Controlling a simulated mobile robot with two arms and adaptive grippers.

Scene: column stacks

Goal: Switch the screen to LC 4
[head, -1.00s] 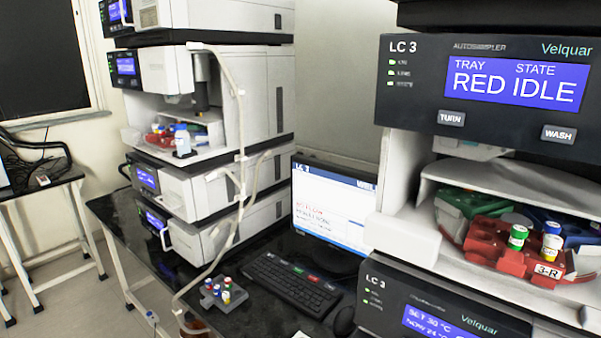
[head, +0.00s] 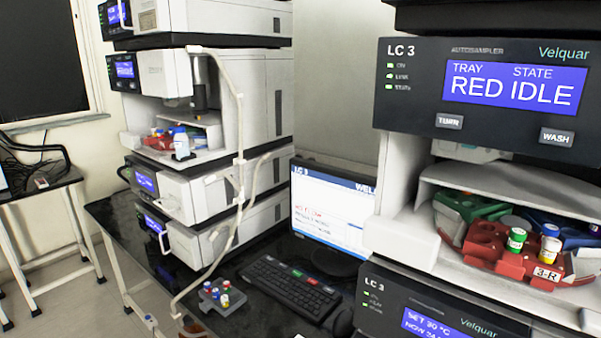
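The screen (head: 330,215) stands on the dark bench between two instrument stacks. The right stack's autosampler panel (head: 480,95) is labelled LC 3 and shows tray RED, state IDLE. Neither of my grippers is in view.
A small grey rack (head: 219,297) with several capped vials sits left of the keyboard. A pale tube (head: 240,120) hangs down the left stack (head: 205,190). The right stack's open bay holds a red tray (head: 490,243) with vials. Bare floor shows at lower left.

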